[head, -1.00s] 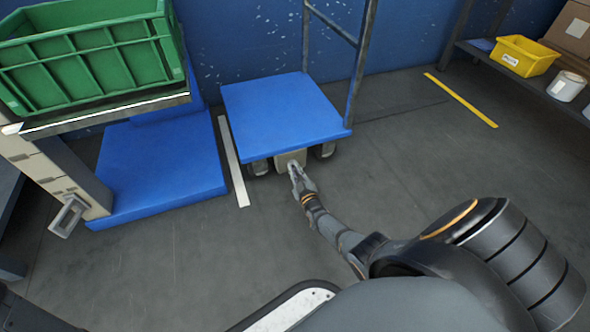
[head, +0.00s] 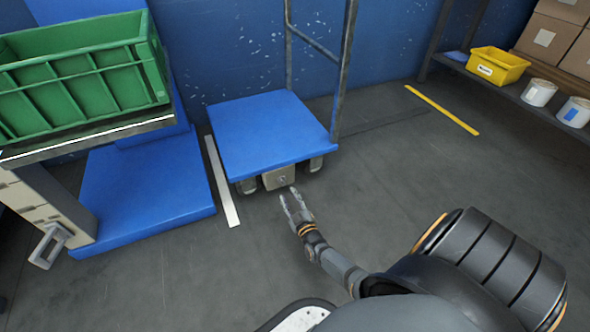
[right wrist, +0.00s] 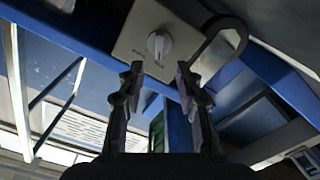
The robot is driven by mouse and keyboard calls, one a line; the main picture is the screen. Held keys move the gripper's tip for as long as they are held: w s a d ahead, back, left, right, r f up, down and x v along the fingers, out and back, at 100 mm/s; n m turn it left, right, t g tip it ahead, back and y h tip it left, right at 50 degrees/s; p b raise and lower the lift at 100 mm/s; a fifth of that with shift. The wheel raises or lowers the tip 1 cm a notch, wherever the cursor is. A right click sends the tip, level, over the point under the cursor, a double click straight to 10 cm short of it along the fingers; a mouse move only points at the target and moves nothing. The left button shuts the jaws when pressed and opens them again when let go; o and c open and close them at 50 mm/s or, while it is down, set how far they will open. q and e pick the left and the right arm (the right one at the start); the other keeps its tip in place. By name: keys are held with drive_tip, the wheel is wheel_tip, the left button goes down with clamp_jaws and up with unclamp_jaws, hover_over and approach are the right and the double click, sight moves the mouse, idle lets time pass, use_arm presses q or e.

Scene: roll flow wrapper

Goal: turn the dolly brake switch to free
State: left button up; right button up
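The dolly (head: 265,130) has a blue deck and a grey upright frame, and stands by the blue wall in the head view. A beige brake box (head: 278,178) hangs under its front edge. In the right wrist view the box (right wrist: 135,30) carries a white brake switch (right wrist: 158,44), a knob with a raised grip that looks roughly upright. Labels near it are too small to read. My right gripper (head: 292,200) is open and empty, just in front of the box. In the right wrist view its fingers (right wrist: 158,78) straddle the line to the knob, apart from it. My left gripper is not in view.
A green crate (head: 80,75) sits on a raised platform at the left, above a blue base (head: 145,185). A white floor line (head: 222,180) runs beside the dolly. A shelf at the right holds a yellow bin (head: 497,66) and cans. The floor right of the dolly is clear.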

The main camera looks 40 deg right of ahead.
drive_tip(key=v, duration=0.6)
drive_tip(key=shift+w+a+r, duration=0.1)
